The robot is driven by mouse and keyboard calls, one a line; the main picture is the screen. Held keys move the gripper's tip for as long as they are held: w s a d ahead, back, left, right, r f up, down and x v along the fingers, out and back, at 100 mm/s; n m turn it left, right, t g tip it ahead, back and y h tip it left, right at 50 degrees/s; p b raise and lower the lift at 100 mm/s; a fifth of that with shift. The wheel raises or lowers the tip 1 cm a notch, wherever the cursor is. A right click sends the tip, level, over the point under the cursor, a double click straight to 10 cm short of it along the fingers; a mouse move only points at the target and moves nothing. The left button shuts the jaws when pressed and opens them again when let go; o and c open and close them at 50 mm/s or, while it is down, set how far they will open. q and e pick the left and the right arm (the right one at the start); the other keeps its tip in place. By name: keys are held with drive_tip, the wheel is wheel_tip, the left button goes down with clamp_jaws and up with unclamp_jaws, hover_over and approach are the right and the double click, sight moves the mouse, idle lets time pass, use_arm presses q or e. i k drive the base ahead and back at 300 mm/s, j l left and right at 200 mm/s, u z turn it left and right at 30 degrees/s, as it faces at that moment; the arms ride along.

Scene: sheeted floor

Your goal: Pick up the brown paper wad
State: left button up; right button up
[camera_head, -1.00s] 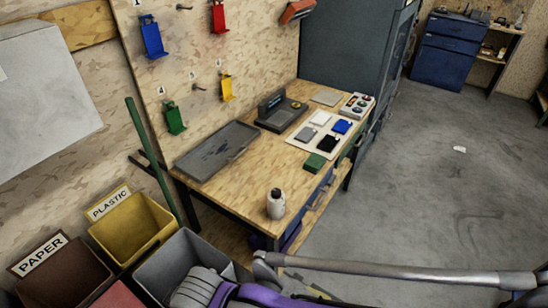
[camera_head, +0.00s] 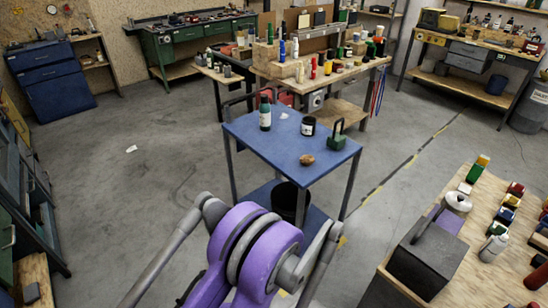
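A small brown lump, which looks like the brown paper wad (camera_head: 307,159), lies on the front part of the blue table (camera_head: 262,150) in the middle of the view. It is apart from the other things on that table. A purple and grey joint of my own arm fills the bottom middle, in front of the blue table, with grey links running out to both sides. Neither gripper's fingertips show, so I cannot see whether they are open or shut. Nothing of mine visibly touches the wad.
The blue table also holds a green bottle (camera_head: 265,115), a black jar (camera_head: 308,126), a green padlock-like block (camera_head: 337,138) and a white scrap (camera_head: 284,115). A dark bin (camera_head: 288,203) stands beneath. A cluttered wooden table (camera_head: 500,260) is at right. Floor at left is mostly clear.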

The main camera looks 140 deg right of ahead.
sight(306, 160)
drive_tip(key=k+z, duration=0.1)
drive_tip(key=z, duration=5)
drive_tip(key=j+z, duration=0.15)
drive_tip(key=j, duration=0.3)
drive_tip(key=k+j+z, duration=0.15)
drive_tip(key=j, duration=0.25)
drive_tip(key=i+l, duration=0.15)
drive_tip(key=i, duration=0.25)
drive_tip(key=i+l, duration=0.2)
drive_tip(key=i, duration=0.25)
drive_tip(key=i+l, duration=0.15)
drive_tip(key=i, duration=0.25)
drive_tip(key=i+l+u, duration=0.1)
drive_tip(key=i, duration=0.35)
